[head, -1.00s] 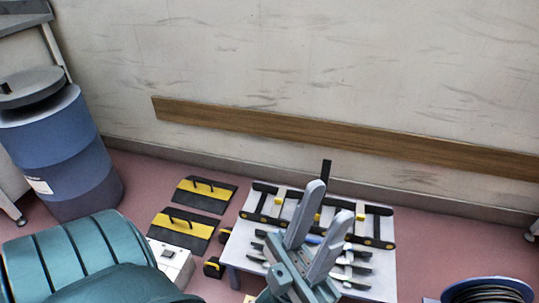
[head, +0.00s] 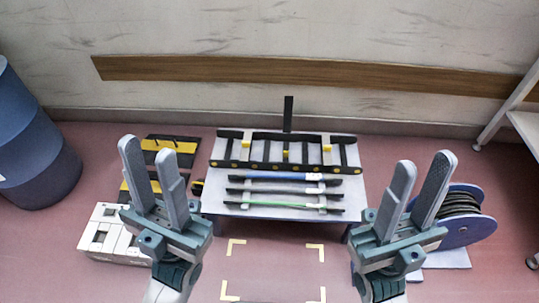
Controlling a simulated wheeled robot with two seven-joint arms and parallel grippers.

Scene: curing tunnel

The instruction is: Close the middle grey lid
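A low pale grey table (head: 275,208) stands at the centre in the head view. On it is a black frame (head: 288,168) of two long bars and cross posts, with small yellow pieces. In front of it lie three slim strips, one with blue, one dark, one green (head: 282,207), resting on pale grey pieces. I cannot tell which part is the middle grey lid, or whether it is open. My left gripper (head: 148,150) is open and empty, left of the table. My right gripper (head: 424,163) is open and empty, right of the table.
A black upright (head: 289,114) rises behind the frame. Black-and-yellow panels (head: 168,146) and a white box (head: 105,232) are at left, a blue barrel (head: 35,140) farther left. A cable reel (head: 462,215) stands at right. Floor corner marks (head: 275,298) lie in front.

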